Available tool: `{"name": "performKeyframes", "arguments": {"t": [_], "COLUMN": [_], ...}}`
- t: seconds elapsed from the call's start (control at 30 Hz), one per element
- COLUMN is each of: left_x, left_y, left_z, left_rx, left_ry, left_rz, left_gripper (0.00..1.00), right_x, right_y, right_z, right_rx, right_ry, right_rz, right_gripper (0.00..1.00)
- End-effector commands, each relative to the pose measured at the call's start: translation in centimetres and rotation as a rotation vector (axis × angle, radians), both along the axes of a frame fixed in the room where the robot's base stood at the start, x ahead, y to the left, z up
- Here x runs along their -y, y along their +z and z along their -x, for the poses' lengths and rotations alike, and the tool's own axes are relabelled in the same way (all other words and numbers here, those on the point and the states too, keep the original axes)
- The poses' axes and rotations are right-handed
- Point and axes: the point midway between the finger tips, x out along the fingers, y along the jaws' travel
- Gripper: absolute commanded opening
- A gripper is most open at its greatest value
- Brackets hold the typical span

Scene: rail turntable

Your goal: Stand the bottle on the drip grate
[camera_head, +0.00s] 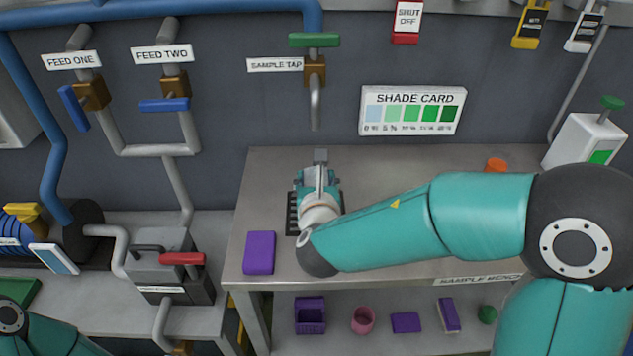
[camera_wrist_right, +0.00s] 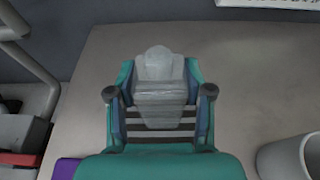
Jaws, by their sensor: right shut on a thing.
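The bottle (camera_wrist_right: 158,88) is a pale, translucent grey thing between the fingers of my right gripper (camera_wrist_right: 159,95) in the right wrist view. In the head view the bottle (camera_head: 320,157) shows as a small grey piece at the far end of my right gripper (camera_head: 318,175), which is shut on it. The drip grate (camera_head: 291,214) is a dark slotted plate on the bench, partly hidden under my right gripper and wrist. Its slats (camera_wrist_right: 158,133) show below the bottle in the wrist view. I cannot tell whether the bottle touches the grate. My left gripper is out of view.
The sample tap spout (camera_head: 315,103) hangs from the wall behind the gripper. A purple block (camera_head: 259,252) lies left of the grate on the bench (camera_head: 390,165). An orange item (camera_head: 496,164) and a white device (camera_head: 584,142) stand at the right. A pale cup (camera_wrist_right: 288,158) shows in the wrist view.

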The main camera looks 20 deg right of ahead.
Motion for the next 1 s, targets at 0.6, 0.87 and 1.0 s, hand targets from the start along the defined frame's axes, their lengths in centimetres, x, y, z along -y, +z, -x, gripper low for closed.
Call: {"name": "performKeyframes", "arguments": {"t": [0.6, 0.87, 1.0], "left_x": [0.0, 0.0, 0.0], "left_y": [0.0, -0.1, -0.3], "left_z": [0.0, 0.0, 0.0], "left_rx": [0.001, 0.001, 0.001], "left_ry": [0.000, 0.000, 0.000], "left_rz": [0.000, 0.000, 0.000], "left_gripper": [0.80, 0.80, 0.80], "right_x": [-0.2, -0.7, -1.4], "right_y": [0.0, 0.6, 1.4], "right_z": [0.0, 1.4, 3.7], "right_rx": [-0.002, 0.000, 0.002], "right_ry": [0.003, 0.006, 0.009], "right_rz": [0.000, -0.001, -0.001], "right_gripper": [0.76, 0.76, 0.76]}}
